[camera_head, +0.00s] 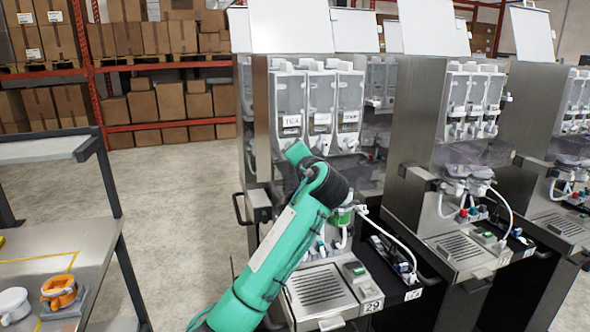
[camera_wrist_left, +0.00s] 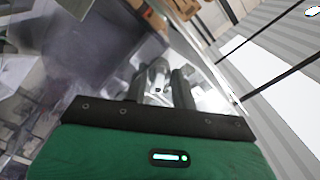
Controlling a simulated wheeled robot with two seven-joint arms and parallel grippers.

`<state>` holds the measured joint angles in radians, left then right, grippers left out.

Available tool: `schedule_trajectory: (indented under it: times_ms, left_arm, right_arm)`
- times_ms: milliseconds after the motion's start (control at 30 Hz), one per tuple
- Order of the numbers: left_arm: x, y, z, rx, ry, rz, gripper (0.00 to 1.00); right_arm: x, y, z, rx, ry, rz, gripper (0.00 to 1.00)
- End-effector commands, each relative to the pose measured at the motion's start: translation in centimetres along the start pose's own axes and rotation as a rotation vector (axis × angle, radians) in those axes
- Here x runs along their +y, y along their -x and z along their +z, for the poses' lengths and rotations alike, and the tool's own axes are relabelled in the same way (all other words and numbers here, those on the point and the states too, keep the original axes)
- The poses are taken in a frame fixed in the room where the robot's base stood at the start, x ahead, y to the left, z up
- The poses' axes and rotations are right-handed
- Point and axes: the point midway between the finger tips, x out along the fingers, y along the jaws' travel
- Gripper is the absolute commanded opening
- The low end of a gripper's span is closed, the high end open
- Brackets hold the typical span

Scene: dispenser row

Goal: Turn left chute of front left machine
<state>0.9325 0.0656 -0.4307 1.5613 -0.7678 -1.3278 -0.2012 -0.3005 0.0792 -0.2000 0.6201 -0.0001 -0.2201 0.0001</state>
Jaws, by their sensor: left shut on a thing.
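The front left machine (camera_head: 262,110) is a steel dispenser with three clear canisters, each with a pale chute at its bottom. The left canister (camera_head: 291,105) has a label on it, and its chute is mostly hidden behind my green left arm. The middle (camera_head: 322,142) and right (camera_head: 347,141) chutes show. In the wrist view my left gripper (camera_wrist_left: 168,88) has its two dark fingers close together around a pale, shiny part, the left chute (camera_wrist_left: 157,72). The fingers are hidden in the head view. My right gripper is not in view.
Below the canisters are a drip grate (camera_head: 320,287), white hoses and a small panel. More machines (camera_head: 440,130) stand to the right. A table (camera_head: 60,262) with an orange cup (camera_head: 59,291) and a white cup (camera_head: 13,305) is at the left. Open floor lies between.

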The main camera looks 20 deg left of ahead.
Motion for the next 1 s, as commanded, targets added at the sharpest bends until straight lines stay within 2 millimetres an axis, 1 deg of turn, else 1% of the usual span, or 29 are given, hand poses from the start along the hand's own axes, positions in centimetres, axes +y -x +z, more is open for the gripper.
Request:
schedule_trajectory:
  times_ms: [33, 400, 433, 500, 600, 800, 1000]
  left_arm:
    - [0.8, 0.1, 0.4, -0.002, 0.047, 0.005, 0.04]
    - [0.9, 0.1, 0.3, -0.003, 0.397, 0.005, 0.04]
    - [0.9, 0.1, 0.3, -0.003, 0.426, 0.005, 0.04]
    - [0.8, 0.1, 0.2, -0.002, 0.492, 0.005, 0.04]
    - [0.8, 0.1, 0.2, -0.003, 0.582, 0.005, 0.04]
    - [0.8, 0.0, 0.1, -0.003, 0.74, 0.004, 0.04]
    - [0.7, 0.0, 0.0, -0.003, 0.856, 0.003, 0.04]
  right_arm:
    - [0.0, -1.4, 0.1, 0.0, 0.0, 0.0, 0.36]
    - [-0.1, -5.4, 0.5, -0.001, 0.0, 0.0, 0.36]
    - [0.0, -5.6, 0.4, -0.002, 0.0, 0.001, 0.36]
    - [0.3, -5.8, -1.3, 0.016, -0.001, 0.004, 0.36]
    - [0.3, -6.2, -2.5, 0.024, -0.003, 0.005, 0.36]
    - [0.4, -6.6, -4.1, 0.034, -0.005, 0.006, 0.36]
    - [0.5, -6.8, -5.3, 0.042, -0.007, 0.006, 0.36]
